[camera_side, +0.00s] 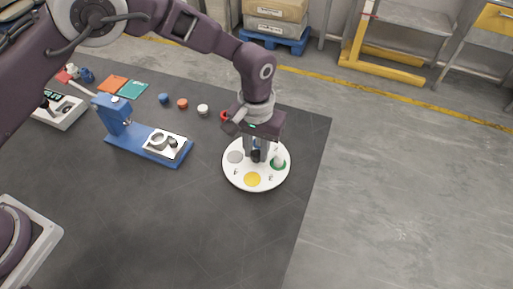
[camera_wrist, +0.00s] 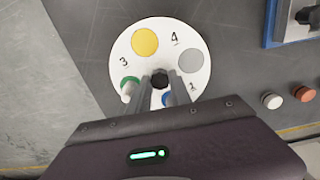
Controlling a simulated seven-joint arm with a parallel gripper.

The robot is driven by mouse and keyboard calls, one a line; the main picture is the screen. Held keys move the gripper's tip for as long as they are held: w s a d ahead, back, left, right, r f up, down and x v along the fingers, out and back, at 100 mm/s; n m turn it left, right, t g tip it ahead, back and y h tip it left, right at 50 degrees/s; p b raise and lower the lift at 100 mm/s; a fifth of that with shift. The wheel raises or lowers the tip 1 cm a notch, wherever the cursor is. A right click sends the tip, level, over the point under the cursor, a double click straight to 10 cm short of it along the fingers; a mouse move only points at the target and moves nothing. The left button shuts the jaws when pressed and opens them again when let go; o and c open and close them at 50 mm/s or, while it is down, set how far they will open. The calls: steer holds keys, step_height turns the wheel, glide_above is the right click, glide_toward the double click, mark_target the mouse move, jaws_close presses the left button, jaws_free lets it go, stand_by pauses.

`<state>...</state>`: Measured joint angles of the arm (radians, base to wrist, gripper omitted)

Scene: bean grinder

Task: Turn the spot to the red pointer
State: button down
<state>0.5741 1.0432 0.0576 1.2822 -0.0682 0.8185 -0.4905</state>
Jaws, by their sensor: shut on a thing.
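A round white disc (camera_side: 235,177) lies on the dark mat, with yellow (camera_side: 252,180), grey (camera_side: 235,157), green (camera_side: 277,165) and blue spots and printed numbers. The blue spot (camera_wrist: 168,99) is mostly hidden behind my fingers. A small white piece (camera_side: 279,154) stands on the green spot. In the wrist view, my gripper (camera_wrist: 161,84) is shut on the dark knob (camera_wrist: 160,76) at the disc's middle. In the side view my gripper (camera_side: 258,156) points down over the disc. A small red thing (camera_side: 224,115) shows behind my wrist; I cannot tell whether it is the pointer.
A blue stand (camera_side: 120,141) with a white plate is left of the disc. Blue, orange and white caps (camera_side: 202,110) lie in a row behind it. Orange and teal squares (camera_side: 132,90) lie further back. The mat in front of the disc is clear.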

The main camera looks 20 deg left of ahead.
steer(key=shift+n, duration=4)
steer(key=shift+r+n, duration=0.1)
steer(key=shift+n, duration=3.8)
steer(key=c, duration=1.2)
jaws_free()
steer(key=shift+o, duration=0.2)
